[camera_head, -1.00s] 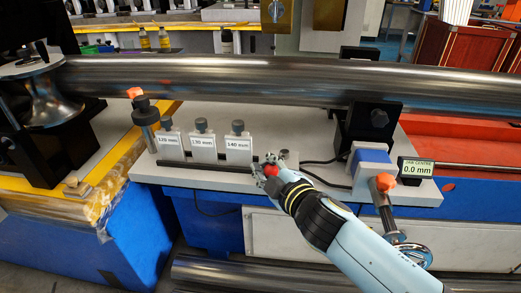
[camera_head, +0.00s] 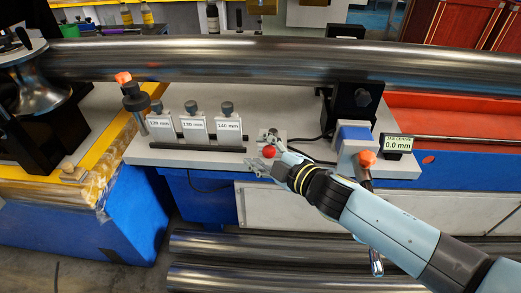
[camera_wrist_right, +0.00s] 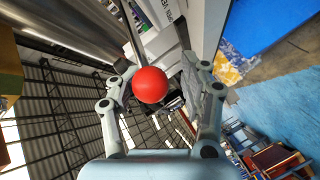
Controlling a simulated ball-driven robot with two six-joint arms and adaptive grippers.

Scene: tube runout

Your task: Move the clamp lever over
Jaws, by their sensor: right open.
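The clamp lever's red ball knob (camera_head: 268,151) shows at the front edge of the grey bench top, right of the labelled blocks. The lever's arm is mostly hidden. My right gripper (camera_head: 262,158) is open at the knob, its arm coming in from the lower right. In the right wrist view the red ball (camera_wrist_right: 151,85) lies between the two spread fingers (camera_wrist_right: 166,78), closer to the left one. A gap shows between the ball and the right finger. I cannot tell whether the left finger touches it. My left gripper is not in view.
Blocks marked 120, 130 and 140 mm (camera_head: 228,128) stand in a row left of the knob. A long steel tube (camera_head: 270,60) runs behind them. An orange-topped post (camera_head: 123,78), a blue clamp body (camera_head: 354,137) and a 0.0 mm display (camera_head: 398,144) stand nearby.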

